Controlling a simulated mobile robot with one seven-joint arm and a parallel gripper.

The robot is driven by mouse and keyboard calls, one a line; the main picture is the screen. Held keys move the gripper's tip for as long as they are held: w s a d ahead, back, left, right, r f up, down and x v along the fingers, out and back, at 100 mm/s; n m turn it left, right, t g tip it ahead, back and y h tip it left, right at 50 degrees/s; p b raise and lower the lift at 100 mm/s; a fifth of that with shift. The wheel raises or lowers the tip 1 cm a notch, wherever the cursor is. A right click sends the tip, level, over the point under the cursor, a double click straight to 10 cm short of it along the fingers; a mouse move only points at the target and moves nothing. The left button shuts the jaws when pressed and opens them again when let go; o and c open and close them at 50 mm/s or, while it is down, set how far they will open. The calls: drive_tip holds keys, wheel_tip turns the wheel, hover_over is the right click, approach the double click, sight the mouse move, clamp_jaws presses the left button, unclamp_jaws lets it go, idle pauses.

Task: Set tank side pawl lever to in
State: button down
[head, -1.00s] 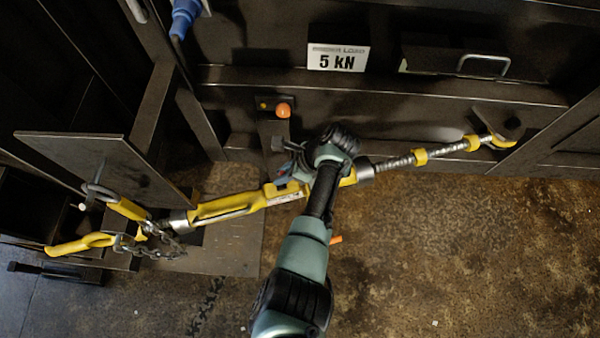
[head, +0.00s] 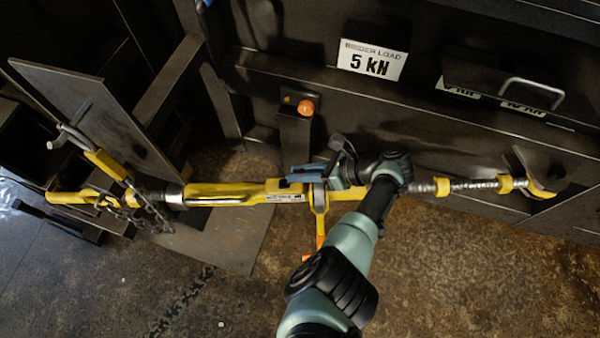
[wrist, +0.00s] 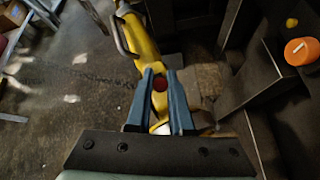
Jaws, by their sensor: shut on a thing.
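The yellow load binder (head: 228,194) runs nearly level across the head view, with threaded rods at its ends. Its yellow handle (head: 320,222) with an orange tip hangs down from the middle. My gripper (head: 292,175) is at the middle of the binder; its blue fingers point left along it. In the wrist view, the fingertips (wrist: 159,74) close around a small dark red knob (wrist: 159,84) on the yellow binder body. I cannot tell for certain whether this knob is the tank side pawl lever. My wrist hides part of the binder to the right.
An orange knob (head: 306,107) sits on a dark post behind the binder. A chain (head: 140,208) and hook hang at the left by a metal plate (head: 85,110). The dark wall behind carries a 5 kN sign (head: 372,62).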

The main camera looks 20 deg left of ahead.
idle(0.3)
drive_tip(key=c, duration=0.8)
unclamp_jaws()
drive_tip(key=shift+d, duration=0.15)
drive_tip(key=p+v, duration=0.1)
drive_tip(key=v, duration=1.1)
drive_tip(key=shift+d+r, duration=0.25)
drive_tip(key=shift+d, duration=0.05)
